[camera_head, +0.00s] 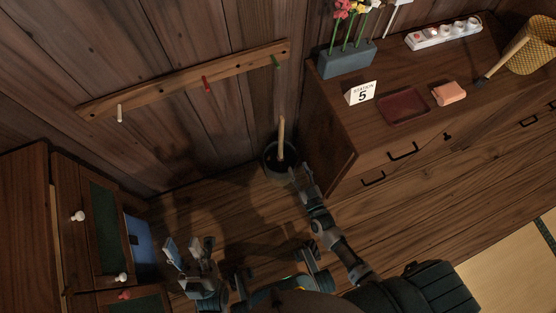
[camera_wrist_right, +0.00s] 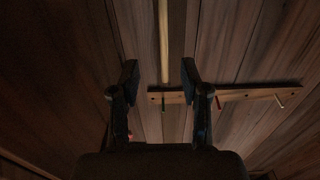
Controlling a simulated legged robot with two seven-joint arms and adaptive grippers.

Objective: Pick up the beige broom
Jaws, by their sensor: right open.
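The beige broom (camera_head: 281,133) stands nearly upright in a dark round bucket (camera_head: 268,162) on the floor by the wall; its lower end is hidden inside. My right gripper (camera_head: 301,177) is just in front of the bucket, low and close to it. In the right wrist view the gripper (camera_wrist_right: 161,80) is open, and the broom's handle (camera_wrist_right: 164,40) shows in line with the gap between its fingers. I see no contact with the handle. My left gripper (camera_head: 189,250) is open and empty at the lower left, away from the broom.
A wooden cabinet (camera_head: 345,155) stands close to the right of the bucket, with a planter (camera_head: 347,60), a station sign (camera_head: 360,93) and a tray (camera_head: 404,106) on top. A peg rail (camera_head: 185,82) is on the wall. An open-fronted cabinet (camera_head: 80,190) stands left.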

